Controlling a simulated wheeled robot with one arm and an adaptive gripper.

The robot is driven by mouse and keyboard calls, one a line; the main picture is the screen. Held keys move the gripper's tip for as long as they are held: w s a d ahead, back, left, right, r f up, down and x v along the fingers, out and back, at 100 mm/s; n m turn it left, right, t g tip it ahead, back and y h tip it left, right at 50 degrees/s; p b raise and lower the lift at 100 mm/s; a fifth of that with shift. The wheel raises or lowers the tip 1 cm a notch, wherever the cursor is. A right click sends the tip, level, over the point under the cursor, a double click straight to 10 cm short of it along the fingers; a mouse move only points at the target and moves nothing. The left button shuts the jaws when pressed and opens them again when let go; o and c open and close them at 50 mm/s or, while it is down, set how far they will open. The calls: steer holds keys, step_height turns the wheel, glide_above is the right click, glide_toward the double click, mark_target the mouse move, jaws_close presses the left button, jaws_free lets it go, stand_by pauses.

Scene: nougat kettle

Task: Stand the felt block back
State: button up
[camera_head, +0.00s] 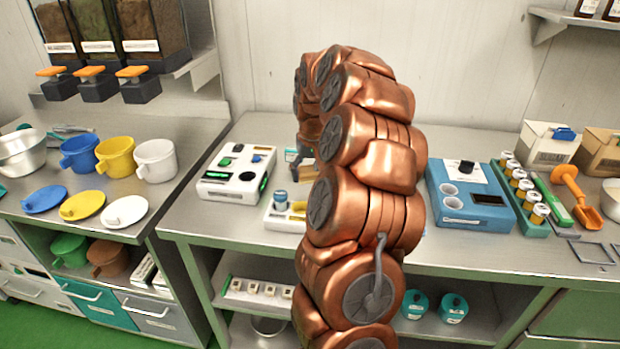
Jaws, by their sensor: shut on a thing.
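My copper arm fills the middle of the head view and hides most of my gripper (301,153). The small visible part of the gripper is left of the arm, above the back of the steel bench. It is shut on a small tan block, seemingly the felt block (304,173), of which only a sliver shows. I cannot tell its tilt or whether it touches the bench. A white tray (281,220) below it holds a blue-topped piece (280,200) and a yellow piece (298,206). The tray's right part is hidden behind my arm.
A white control box (237,174) stands left of the tray. A blue device (470,205) and a green rack of small jars (522,200) stand right of my arm. Coloured jugs and lids are on the left bench (205,135). Bare bench (205,225) shows in front of the control box.

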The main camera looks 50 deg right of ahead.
mark_target(310, 189)
steer(key=shift+w+d+f, duration=0.1)
steer(key=shift+w+d, duration=0.3)
steer(key=shift+w, duration=0.05)
steer(key=shift+f+p, duration=0.75)
steer(key=shift+f, duration=0.95)
steer(key=shift+f, duration=0.1)
steer(key=shift+f, duration=0.15)
steer(key=o, duration=0.8)
steer(key=shift+o, duration=0.2)
steer(key=r, duration=0.4)
steer(key=s+r+b, duration=0.1)
steer(key=r, duration=0.3)
steer(key=a+r+b, duration=0.1)
steer(key=r, duration=0.3)
steer(key=shift+s+r, duration=0.2)
steer(key=shift+s, duration=0.05)
